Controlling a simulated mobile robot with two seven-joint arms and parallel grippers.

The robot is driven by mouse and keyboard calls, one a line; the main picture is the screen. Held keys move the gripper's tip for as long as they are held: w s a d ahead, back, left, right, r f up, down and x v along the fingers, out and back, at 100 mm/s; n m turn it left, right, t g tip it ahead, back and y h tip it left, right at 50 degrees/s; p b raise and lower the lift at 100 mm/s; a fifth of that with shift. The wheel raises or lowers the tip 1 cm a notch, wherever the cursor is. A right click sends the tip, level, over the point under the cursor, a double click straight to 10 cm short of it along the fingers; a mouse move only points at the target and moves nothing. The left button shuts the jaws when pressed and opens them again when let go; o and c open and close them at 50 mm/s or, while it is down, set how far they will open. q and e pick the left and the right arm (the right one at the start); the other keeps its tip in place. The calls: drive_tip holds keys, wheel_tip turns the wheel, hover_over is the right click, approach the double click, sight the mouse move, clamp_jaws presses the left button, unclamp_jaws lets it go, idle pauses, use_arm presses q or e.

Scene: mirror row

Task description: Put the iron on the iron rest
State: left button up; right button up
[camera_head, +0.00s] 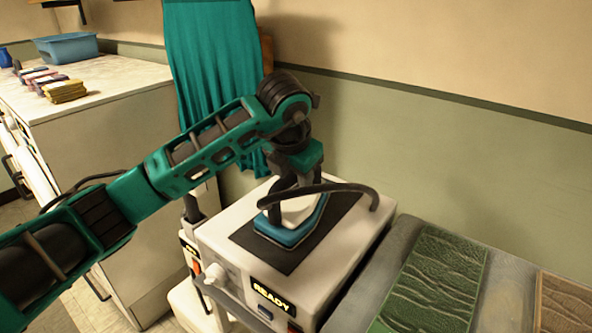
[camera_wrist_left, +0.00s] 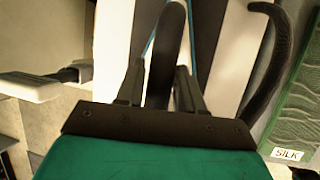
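The iron (camera_head: 292,222), with a blue-edged base and a dark handle, sits flat on a dark pad (camera_head: 252,240) on top of a pale box station (camera_head: 330,268). The pad looks like the iron rest. A dark cord curves from the iron over to the right. My left gripper (camera_head: 290,192) points down at the iron from above. In the left wrist view its two fingers (camera_wrist_left: 160,85) stand on either side of the dark handle (camera_wrist_left: 167,45), which fills the gap between them. Exact finger contact is hard to see. My right gripper is not in view.
The station front carries a lit READY sign (camera_head: 271,298). A green textured panel (camera_head: 430,285) and a brown one (camera_head: 564,305) lie on the right. A teal cloth (camera_head: 212,60) hangs behind. A counter on the left holds a blue basket (camera_head: 68,47) and folded cloths (camera_head: 64,91).

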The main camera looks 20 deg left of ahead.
use_arm(q)
drive_tip(key=o, duration=0.3)
drive_tip(key=shift+o, duration=0.2)
drive_tip(key=v, duration=1.2)
